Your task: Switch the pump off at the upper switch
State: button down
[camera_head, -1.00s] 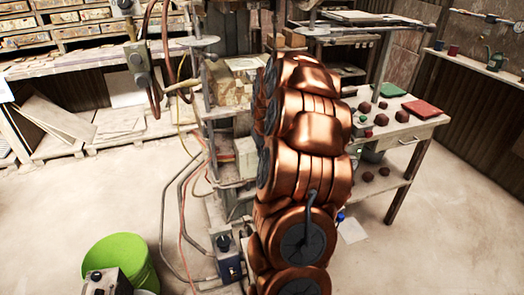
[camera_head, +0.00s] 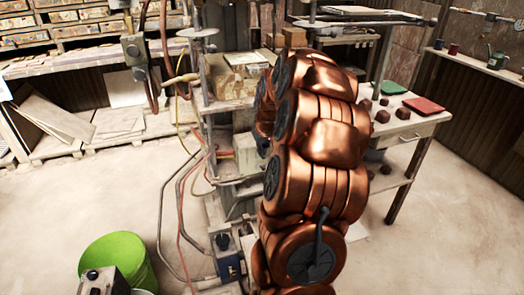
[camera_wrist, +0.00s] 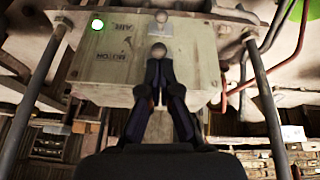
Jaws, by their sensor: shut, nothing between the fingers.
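In the wrist view a pale metal switch box (camera_wrist: 125,75) fills the middle, with its lettering upside down. It carries two switches in a column: one near the picture's top (camera_wrist: 161,17) and one lower in the picture (camera_wrist: 159,49). In the head view my copper arm hides the gripper.
Metal pipes (camera_wrist: 40,85) and a red hose (camera_wrist: 293,55) run beside the switch box. In the head view the press frame stands left of my arm. A green bucket (camera_head: 112,258) and a blue unit (camera_head: 230,266) stand below. A table (camera_head: 420,127) with tiles is at the right.

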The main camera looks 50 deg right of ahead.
jog(key=shift+s+a+f+t+h+b, duration=0.1)
jog(key=shift+s+f+t+h+b, duration=0.2)
jog(key=shift+b, duration=0.6)
jog(key=shift+a+f+t+h+b, duration=0.1)
jog(key=shift+f+t+b, duration=0.25)
jog(key=shift+b, duration=0.55)
jog(key=t+b, duration=0.1)
jog(key=b, duration=0.1)
jog(key=t+h+b, duration=0.1)
jog(key=b, duration=0.1)
jog(key=s+t+b, duration=0.1)
jog(key=b, duration=0.1)
jog(key=shift+a+f+h, duration=0.25)
jog(key=shift+f+h, duration=0.05)
jog(key=shift+f, duration=0.05)
jog(key=shift+w+r, duration=0.1)
jog(key=shift+r, duration=0.15)
jog(key=shift+w+d, duration=0.1)
jog(key=shift+w+d+r, duration=0.25)
jog(key=shift+w+r, duration=0.05)
jog(key=shift+w, duration=0.2)
jog(key=shift+s, duration=0.1)
